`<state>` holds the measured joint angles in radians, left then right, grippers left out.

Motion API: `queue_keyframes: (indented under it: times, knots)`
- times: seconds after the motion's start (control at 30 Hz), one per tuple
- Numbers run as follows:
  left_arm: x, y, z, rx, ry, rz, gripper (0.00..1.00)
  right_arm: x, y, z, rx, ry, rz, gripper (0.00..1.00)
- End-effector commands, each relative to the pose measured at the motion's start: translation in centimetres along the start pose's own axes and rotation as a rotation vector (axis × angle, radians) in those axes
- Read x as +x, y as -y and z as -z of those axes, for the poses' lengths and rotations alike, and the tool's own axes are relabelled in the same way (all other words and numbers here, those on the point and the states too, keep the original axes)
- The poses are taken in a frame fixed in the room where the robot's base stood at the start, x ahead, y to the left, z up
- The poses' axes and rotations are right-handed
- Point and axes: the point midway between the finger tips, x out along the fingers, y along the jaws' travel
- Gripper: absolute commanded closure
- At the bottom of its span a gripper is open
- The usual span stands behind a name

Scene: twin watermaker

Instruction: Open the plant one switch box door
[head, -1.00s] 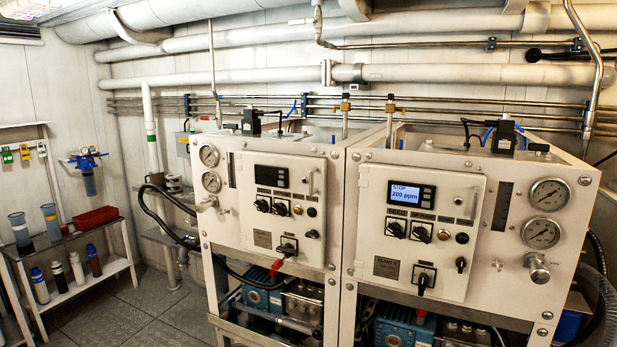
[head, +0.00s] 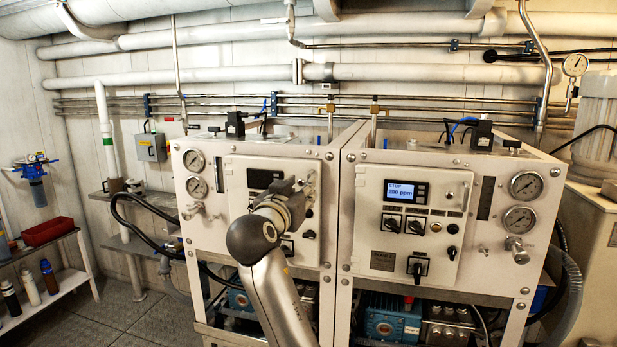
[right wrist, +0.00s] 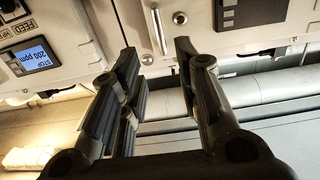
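The plant one switch box door (head: 235,175) is the white panel on the left machine, with a dark display at its top. It looks shut, flat against its box. Its upright metal handle (right wrist: 157,30) shows ahead, between the fingertips in the right wrist view. My right gripper (head: 303,186) is in front of the door's right side and hides part of its switches. In the right wrist view my gripper (right wrist: 155,48) is open, with nothing held between its fingers. Whether a finger touches the handle I cannot tell. My left gripper is not in view.
The right machine's door (head: 415,225) with its lit "200 ppm" display stands close on the right. Pipes (head: 430,73) run along the wall behind. Gauges (head: 196,173) and a valve sit left of the door. The floor (head: 130,325) at the left is clear.

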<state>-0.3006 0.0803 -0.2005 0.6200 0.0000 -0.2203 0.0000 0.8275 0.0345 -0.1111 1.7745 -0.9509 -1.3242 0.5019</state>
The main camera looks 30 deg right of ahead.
Motion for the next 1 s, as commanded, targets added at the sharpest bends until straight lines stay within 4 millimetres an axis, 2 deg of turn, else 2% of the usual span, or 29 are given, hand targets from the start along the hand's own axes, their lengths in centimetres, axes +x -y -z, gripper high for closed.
queue_keyframes:
  times: [0.03,0.2,0.4,0.53,0.8,0.87,1.0]
  knots:
    - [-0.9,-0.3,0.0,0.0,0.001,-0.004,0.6,1.2,-0.1,0.5,-0.005,0.0,-0.004,0.7]
    - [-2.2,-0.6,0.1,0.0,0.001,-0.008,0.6,4.4,0.0,0.4,-0.005,0.001,-0.002,0.7]
    - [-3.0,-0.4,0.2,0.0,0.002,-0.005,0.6,6.7,0.1,0.2,-0.003,0.001,0.0,0.7]
    - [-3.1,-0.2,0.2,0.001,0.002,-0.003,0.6,7.4,0.1,0.1,-0.002,0.0,0.001,0.7]
    - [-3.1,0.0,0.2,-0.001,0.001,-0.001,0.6,7.5,0.1,-0.1,-0.001,0.0,0.002,0.7]
    - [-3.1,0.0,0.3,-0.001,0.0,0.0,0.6,7.5,0.1,-0.1,-0.001,0.0,0.002,0.75]
    - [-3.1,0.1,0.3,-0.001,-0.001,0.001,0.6,7.4,0.1,-0.1,-0.002,0.0,0.002,0.93]
